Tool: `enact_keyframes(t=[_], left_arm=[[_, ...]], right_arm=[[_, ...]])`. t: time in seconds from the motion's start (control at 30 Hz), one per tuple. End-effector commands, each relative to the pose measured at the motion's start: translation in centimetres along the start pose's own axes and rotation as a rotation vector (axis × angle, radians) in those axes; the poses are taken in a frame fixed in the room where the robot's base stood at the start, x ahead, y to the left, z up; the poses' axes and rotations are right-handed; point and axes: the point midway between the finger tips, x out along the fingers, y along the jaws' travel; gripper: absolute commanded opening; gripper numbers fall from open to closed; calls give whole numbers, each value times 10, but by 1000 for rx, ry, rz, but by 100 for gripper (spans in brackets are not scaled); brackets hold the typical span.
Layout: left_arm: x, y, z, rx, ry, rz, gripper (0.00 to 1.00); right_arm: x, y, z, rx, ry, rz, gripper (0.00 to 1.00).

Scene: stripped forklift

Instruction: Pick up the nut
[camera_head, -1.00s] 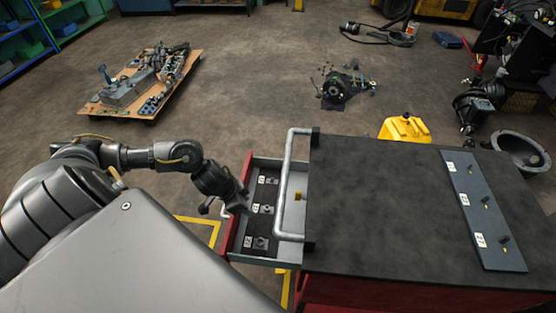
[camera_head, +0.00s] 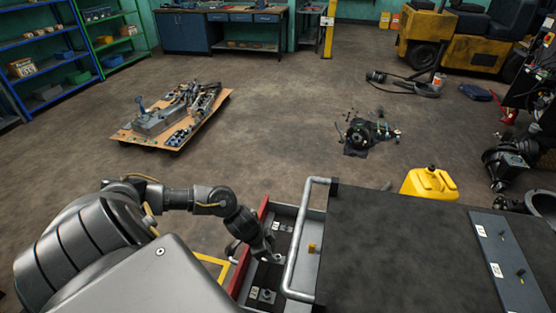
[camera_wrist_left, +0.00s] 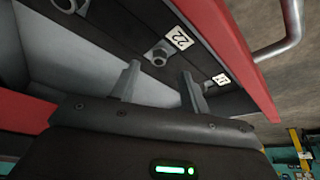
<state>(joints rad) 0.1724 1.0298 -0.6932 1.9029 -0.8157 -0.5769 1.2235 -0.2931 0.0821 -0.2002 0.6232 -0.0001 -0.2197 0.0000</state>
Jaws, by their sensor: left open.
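The nuts lie in an open drawer (camera_head: 256,216) with a red front, each beside a white number label. In the head view the near nut (camera_head: 267,295) is clear and the far one (camera_head: 284,227) shows small; the middle of the row is partly hidden by my gripper. My left gripper (camera_head: 272,255) is open over the middle of the drawer. In the left wrist view its two fingers (camera_wrist_left: 158,78) are apart, with a nut (camera_wrist_left: 156,55) by the label "22" seen just beyond the gap. Another nut (camera_wrist_left: 209,85) shows past the right finger. Nothing is held. My right gripper is out of view.
A metal handle bar (camera_head: 305,240) stands at the cabinet's edge beside the drawer. The dark cabinet top (camera_head: 400,250) is mostly bare, with a labelled strip (camera_head: 510,265) bearing pegs at right. A yellow can (camera_head: 430,184) stands behind it.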

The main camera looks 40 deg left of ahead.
Motion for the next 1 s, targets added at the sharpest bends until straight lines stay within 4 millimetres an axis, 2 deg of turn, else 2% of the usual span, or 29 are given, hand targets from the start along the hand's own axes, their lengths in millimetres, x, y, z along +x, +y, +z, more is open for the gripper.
enact_keyframes(t=[0.3, 0.43, 0.63, 0.93, 1.0], left_arm=[[43, 1, -3, -3, 0, 0, 45], [50, 1, -3, -1, 0, 0, 45], [50, 1, -2, 0, -2, 0, 45], [50, 0, -2, -1, -3, -1, 7], [50, 0, -2, -1, -2, -1, 5]], right_arm=[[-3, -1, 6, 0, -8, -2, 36], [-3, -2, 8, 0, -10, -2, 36], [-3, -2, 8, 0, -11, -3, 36], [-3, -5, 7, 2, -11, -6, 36], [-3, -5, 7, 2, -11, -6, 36]])
